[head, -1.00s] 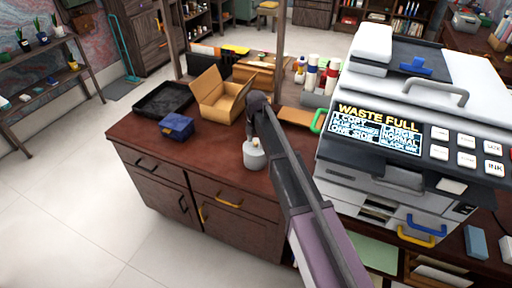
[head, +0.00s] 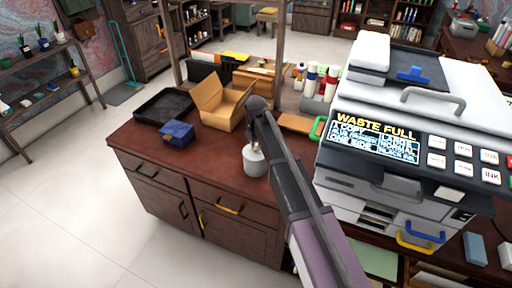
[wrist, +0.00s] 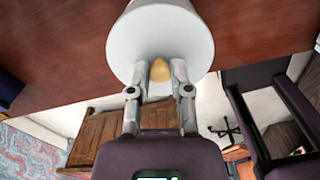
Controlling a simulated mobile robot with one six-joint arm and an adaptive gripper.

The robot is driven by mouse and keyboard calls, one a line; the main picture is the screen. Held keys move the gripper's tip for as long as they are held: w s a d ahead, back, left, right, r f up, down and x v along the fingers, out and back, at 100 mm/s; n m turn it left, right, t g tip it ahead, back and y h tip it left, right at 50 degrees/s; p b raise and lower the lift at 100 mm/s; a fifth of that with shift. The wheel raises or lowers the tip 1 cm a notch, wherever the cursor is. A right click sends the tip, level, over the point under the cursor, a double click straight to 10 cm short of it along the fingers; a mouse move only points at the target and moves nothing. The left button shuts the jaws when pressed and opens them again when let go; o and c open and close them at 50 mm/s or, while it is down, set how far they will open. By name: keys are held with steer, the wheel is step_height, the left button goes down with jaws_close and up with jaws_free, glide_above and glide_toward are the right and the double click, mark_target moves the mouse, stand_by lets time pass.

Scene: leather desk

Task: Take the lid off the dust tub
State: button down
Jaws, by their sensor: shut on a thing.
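The dust tub (head: 255,164) is a small pale grey-white tub standing on the brown desk top near its front edge. In the wrist view its pale round lid (wrist: 135,50) faces my gripper, with a tan knob (wrist: 160,71) at the middle. My gripper (wrist: 160,68) has its two fingers on either side of this knob and is shut on it. In the head view my arm comes over the tub from the lower right and hides part of its top. I cannot tell whether the lid is seated or slightly raised.
A blue box (head: 177,133), a black tray (head: 163,106) and an open cardboard box (head: 222,104) stand left of and behind the tub. A large copier (head: 405,130) stands close on the right. Bottles (head: 312,80) stand behind. The desk top left of the tub is clear.

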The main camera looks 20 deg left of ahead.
steer(key=shift+r+p, duration=0.7)
steer(key=shift+r, duration=0.2)
steer(key=s+d+r+p, duration=0.1)
steer(key=s+d, duration=0.2)
steer(key=s, duration=0.4)
steer(key=s+d+r+p, duration=0.1)
steer(key=s+d, duration=0.3)
steer(key=s, duration=0.3)
steer(key=shift+d, duration=0.25)
steer(key=shift+s, duration=0.1)
